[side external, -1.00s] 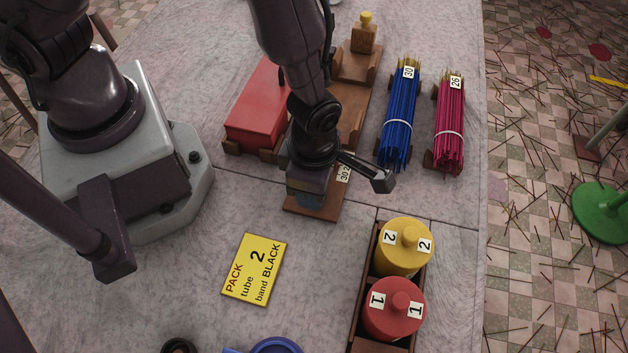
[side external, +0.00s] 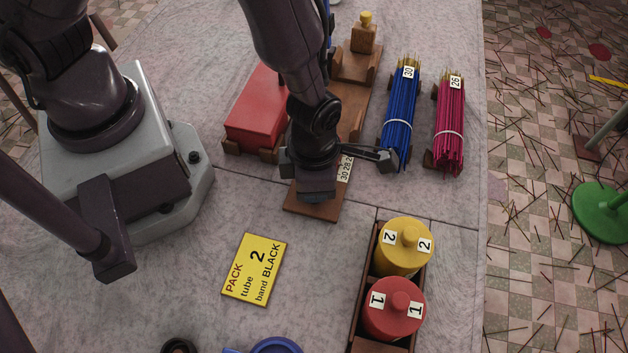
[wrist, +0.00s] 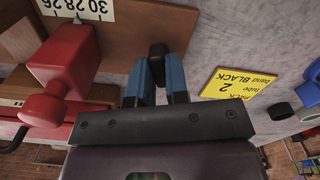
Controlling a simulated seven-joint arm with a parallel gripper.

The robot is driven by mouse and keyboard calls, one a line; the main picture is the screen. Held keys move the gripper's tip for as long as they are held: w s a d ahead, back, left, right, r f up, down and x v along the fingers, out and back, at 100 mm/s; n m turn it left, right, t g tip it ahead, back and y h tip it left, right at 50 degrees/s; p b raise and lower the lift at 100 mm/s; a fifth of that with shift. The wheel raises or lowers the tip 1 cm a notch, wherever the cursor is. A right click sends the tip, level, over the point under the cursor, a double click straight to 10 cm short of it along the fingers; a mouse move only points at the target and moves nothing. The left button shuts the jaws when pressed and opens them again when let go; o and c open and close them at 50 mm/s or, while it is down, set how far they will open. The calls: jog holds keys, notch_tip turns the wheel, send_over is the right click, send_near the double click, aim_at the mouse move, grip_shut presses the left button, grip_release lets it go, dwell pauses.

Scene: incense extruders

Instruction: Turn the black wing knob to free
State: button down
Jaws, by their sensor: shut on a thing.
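The black wing knob (wrist: 158,50) shows in the wrist view as a small dark rounded piece at the brown wooden board (wrist: 150,20). The blue fingers of my gripper (wrist: 159,75) are shut on it, one on each side. Most of the knob is hidden between the fingers. In the side view my gripper (side external: 316,190) is over the near end of the wooden board (side external: 300,207), and its body hides the knob. A white scale strip (wrist: 75,8) reading 30, 28, 26 lies on the board. A red part (wrist: 65,75) with a rounded end stands beside the gripper.
A red box (side external: 258,110) stands left of my gripper. Blue (side external: 399,120) and magenta (side external: 450,125) stick bundles lie to the right. Yellow (side external: 403,250) and red (side external: 393,310) lidded tubes stand in a rack nearer. A yellow card (side external: 254,270) lies on open table.

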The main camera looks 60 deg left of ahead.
jog(key=n, duration=1.4)
dwell(0.7)
jog(key=c, duration=1.1)
grip_release()
notch_tip(320, 180, up, 13)
